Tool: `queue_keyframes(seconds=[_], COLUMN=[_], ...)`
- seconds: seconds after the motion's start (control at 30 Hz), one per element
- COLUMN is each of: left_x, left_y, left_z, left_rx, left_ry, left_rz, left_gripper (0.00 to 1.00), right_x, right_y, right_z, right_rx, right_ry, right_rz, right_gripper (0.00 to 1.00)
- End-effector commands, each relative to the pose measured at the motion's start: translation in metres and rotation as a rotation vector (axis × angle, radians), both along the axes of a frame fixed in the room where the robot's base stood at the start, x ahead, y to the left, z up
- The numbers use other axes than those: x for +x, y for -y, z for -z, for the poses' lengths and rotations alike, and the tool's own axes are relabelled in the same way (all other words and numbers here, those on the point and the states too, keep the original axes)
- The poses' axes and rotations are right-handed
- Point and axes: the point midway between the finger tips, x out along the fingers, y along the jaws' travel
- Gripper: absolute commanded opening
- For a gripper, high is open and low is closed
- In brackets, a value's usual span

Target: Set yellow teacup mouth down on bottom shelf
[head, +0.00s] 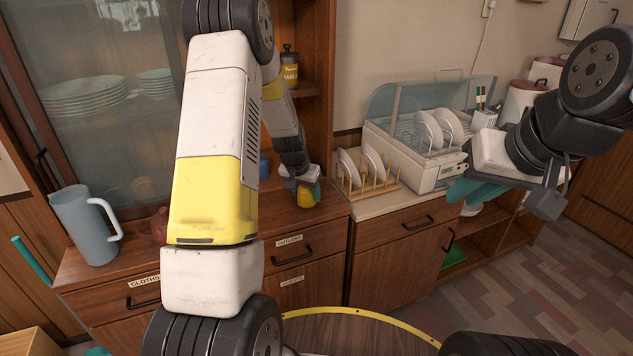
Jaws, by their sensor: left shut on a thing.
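The yellow teacup (304,198) is at the right end of the wooden cabinet's counter in the head view. My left gripper (308,188) is shut on it from above. The gripper hides part of the cup, and I cannot tell which way its mouth points or whether it touches the counter. My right gripper (484,188) is in the air in front of the dish dryer, far from the cup. I cannot tell its opening. An open lower shelf (487,240) is in the right cabinet, partly behind my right arm; I cannot tell if it is the task's shelf.
A blue-grey pitcher (85,224) and a reddish pot (158,226) stand on the counter at left. A blue object (263,167) is behind my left arm. A plate rack (368,184) and dish dryer (408,160) stand on the right counter.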

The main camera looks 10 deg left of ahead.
Motion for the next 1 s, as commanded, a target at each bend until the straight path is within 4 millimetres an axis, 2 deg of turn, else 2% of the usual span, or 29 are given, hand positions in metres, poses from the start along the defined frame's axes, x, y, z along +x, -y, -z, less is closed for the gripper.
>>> queue_keyframes(seconds=[0.47,0.5,0.6,0.87,1.0], left_x=[0.0002,0.0004,0.0004,-0.0001,-0.0020], left_y=[-0.0003,-0.0002,-0.0002,-0.0002,-0.0007], left_z=[0.0076,0.0072,0.0072,0.0075,0.0003], left_rx=[0.000,0.001,0.000,0.000,0.001], left_ry=[0.000,0.001,0.001,-0.001,0.001], left_rz=[0.000,0.000,0.000,0.000,0.000], left_gripper=[0.08,0.60,0.80,0.80,0.80], right_x=[0.0000,0.0000,0.0000,0.0000,0.0000], right_y=[0.0000,0.0000,0.0000,0.0000,0.0000], right_z=[0.0000,0.0000,0.0000,0.0000,0.0000], right_rx=[0.000,0.000,0.000,0.000,0.000], right_ry=[0.000,0.000,0.000,0.000,0.000], right_rz=[0.000,0.000,0.000,0.000,0.000], right_gripper=[0.20,0.20,0.20,0.20,0.20])
